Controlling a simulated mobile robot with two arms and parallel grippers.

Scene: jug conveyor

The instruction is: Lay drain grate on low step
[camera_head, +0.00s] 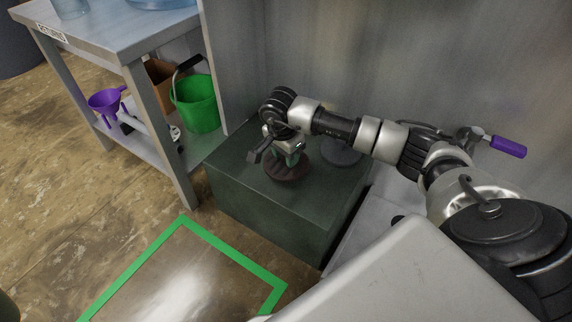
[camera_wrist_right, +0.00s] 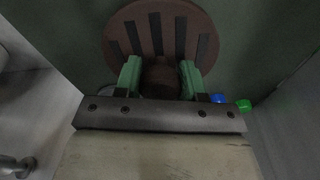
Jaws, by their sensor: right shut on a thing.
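The drain grate (camera_head: 287,168) is a round, brownish-red disc at the top of the dark green low step (camera_head: 240,185). In the right wrist view the grate (camera_wrist_right: 122,35) shows dark parallel slots and a central knob. My right gripper (camera_head: 292,157) reaches down over the step, and its green fingers (camera_wrist_right: 160,78) are shut on the knob. The grate looks flat and at or just above the step's top; I cannot tell whether it touches. My left gripper is not in view.
A grey round thing (camera_head: 341,152) is on the step behind my right arm. A metal table (camera_head: 110,32) with a green bucket (camera_head: 198,103) and purple funnel (camera_head: 105,101) on its shelf stands at left. A purple-handled tap (camera_head: 508,147) juts from the wall. Green tape (camera_head: 235,255) marks the floor.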

